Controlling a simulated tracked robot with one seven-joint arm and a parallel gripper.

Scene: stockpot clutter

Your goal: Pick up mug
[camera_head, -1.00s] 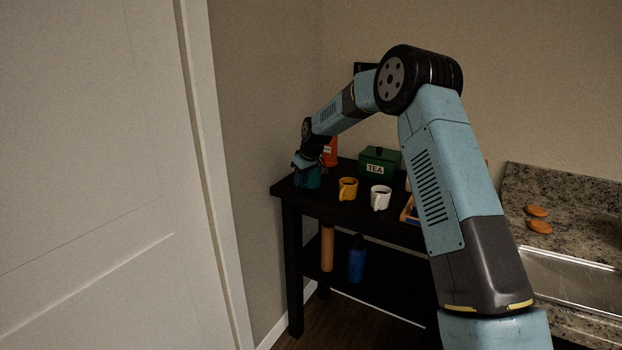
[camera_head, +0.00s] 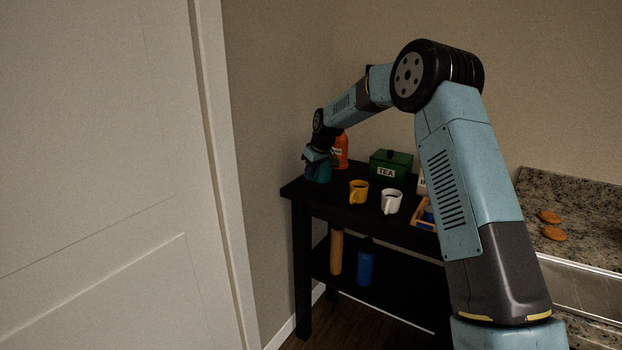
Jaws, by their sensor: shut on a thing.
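My gripper (camera_head: 317,160) is at the far left end of the dark table, pointing down. It is shut on a teal mug (camera_head: 318,174), whose top is partly hidden by the gripper. The teal mug looks slightly above the tabletop, though the gap is hard to make out. A yellow mug (camera_head: 358,192) and a white mug (camera_head: 391,202) stand upright on the table to the right of my gripper, apart from it.
An orange bottle (camera_head: 341,148) stands close behind my gripper. A green tea box (camera_head: 389,168) and a wooden tray (camera_head: 423,222) are farther right on the black table (camera_head: 325,206). A wooden cylinder (camera_head: 336,251) and blue bottle (camera_head: 365,266) stand on its lower shelf.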

